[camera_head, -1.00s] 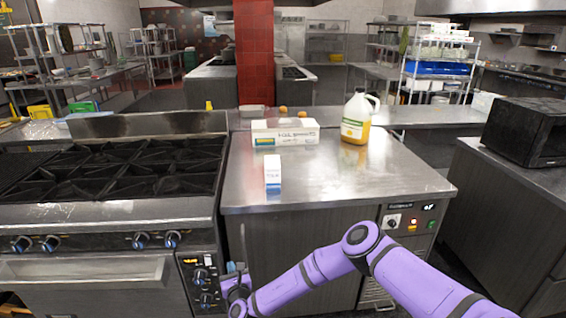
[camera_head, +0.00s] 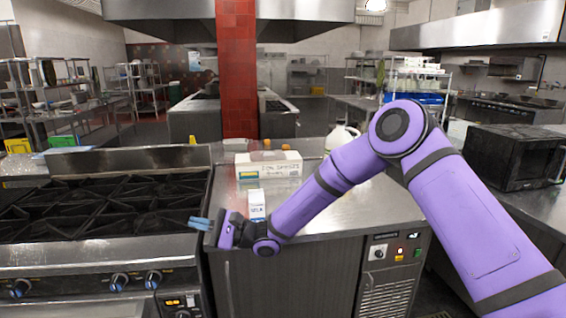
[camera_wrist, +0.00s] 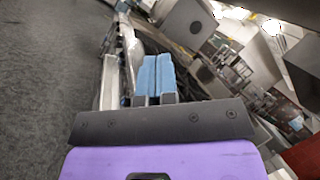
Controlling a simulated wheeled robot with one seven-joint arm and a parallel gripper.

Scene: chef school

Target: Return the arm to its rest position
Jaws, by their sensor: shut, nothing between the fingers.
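My purple arm reaches in from the right in the head view, bent at a high elbow. My gripper (camera_head: 200,223) points left, in front of the counter's left front corner, near the stove's right side. Its blue fingers are together with nothing between them; they also show closed in the wrist view (camera_wrist: 155,75). A small white and blue carton (camera_head: 257,203) stands on the counter behind my wrist, its lower part partly hidden. I cannot tell the exact gap between them.
The steel counter (camera_head: 330,205) holds a long white box (camera_head: 268,165) and a jug (camera_head: 341,138) partly hidden by my arm. The stove (camera_head: 100,205) is at left. A black microwave (camera_head: 515,155) stands at right. Dark floor shows between the counters.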

